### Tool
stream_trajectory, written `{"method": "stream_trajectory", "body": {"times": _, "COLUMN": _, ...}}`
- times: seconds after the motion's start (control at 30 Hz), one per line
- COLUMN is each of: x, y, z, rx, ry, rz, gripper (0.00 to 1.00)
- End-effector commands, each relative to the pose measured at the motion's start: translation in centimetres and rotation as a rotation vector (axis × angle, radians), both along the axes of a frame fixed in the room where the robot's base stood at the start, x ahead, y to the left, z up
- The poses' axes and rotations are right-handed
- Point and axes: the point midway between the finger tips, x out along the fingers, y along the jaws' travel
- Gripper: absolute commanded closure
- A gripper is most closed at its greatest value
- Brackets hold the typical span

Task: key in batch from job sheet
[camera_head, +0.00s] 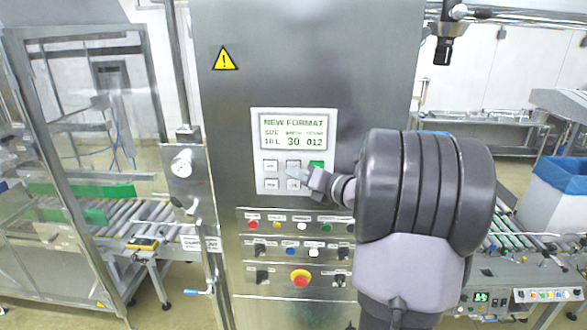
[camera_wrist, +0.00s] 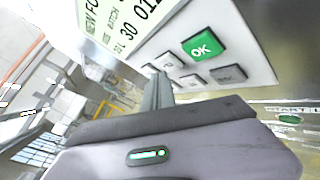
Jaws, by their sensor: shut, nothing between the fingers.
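The control panel's keypad (camera_head: 270,178) is a pale plate on a steel cabinet, with grey keys and a green OK key (camera_head: 317,166). The display (camera_head: 293,133) above reads NEW FORMAT, with 10 L, 30 and 012 beneath. My gripper (camera_head: 294,172) is shut and empty, its tips in front of the middle keys, partly covering them. In the wrist view my gripper (camera_wrist: 158,88) points at the lower grey keys, below and left of the OK key (camera_wrist: 203,47). I cannot tell whether it touches a key. I cannot make out a job sheet.
Below the keypad are rows of coloured buttons and switches, with a red emergency stop (camera_head: 300,278). A gauge (camera_head: 182,162) and valve pipe stand left of the cabinet. A roller conveyor (camera_head: 150,218) is at left, a blue-lined box (camera_head: 560,180) at right.

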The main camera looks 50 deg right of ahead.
Motion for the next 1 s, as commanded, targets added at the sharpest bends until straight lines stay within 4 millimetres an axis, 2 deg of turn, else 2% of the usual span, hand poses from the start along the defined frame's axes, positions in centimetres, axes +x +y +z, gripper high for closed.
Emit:
{"method": "stream_trajectory", "body": {"times": 0.33, "x": -0.3, "y": 0.3, "z": -0.1, "rx": 0.000, "ry": 0.001, "rz": 0.001, "gripper": 1.00}}
{"method": "stream_trajectory", "body": {"times": 0.8, "x": -3.2, "y": 3.7, "z": -0.1, "rx": -0.001, "ry": 0.001, "rz": 0.001, "gripper": 1.00}}
{"method": "stream_trajectory", "body": {"times": 1.0, "x": -3.4, "y": 4.0, "z": -0.1, "rx": -0.001, "ry": 0.001, "rz": 0.001, "gripper": 1.00}}
